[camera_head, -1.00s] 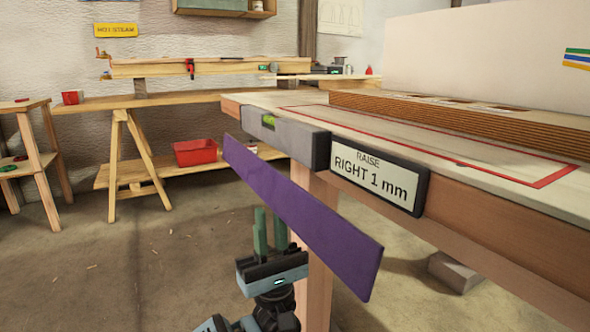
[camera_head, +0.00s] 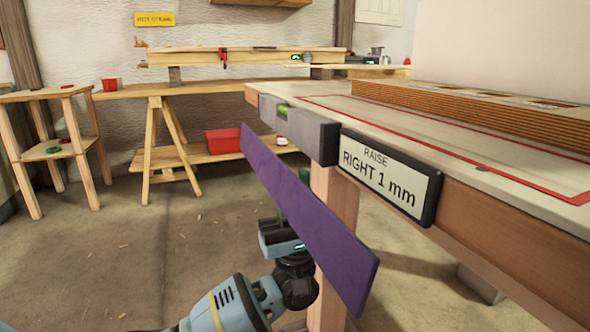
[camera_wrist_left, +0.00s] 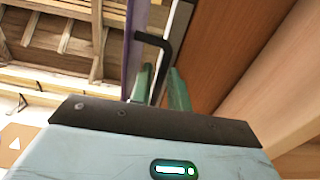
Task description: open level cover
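The grey level (camera_head: 300,128) with a green vial (camera_head: 283,110) is on the bench's front edge, left of a sign reading "RAISE RIGHT 1 mm" (camera_head: 388,178). A long purple cover panel (camera_head: 305,220) hangs slanting below and in front of it. My left gripper (camera_head: 280,212) is low beside the panel, its fingers mostly hidden by it. In the left wrist view the green fingers (camera_wrist_left: 162,88) stand apart, with the purple panel (camera_wrist_left: 137,30) to their left. A black hooked piece (camera_wrist_left: 158,42) shows between them; I cannot tell whether they touch it. My right gripper is not in view.
The workbench (camera_head: 480,215) fills the right side, with a leg under the level. A trestle table (camera_head: 200,88), a red bin (camera_head: 223,141) and a wooden stand (camera_head: 50,125) are farther back.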

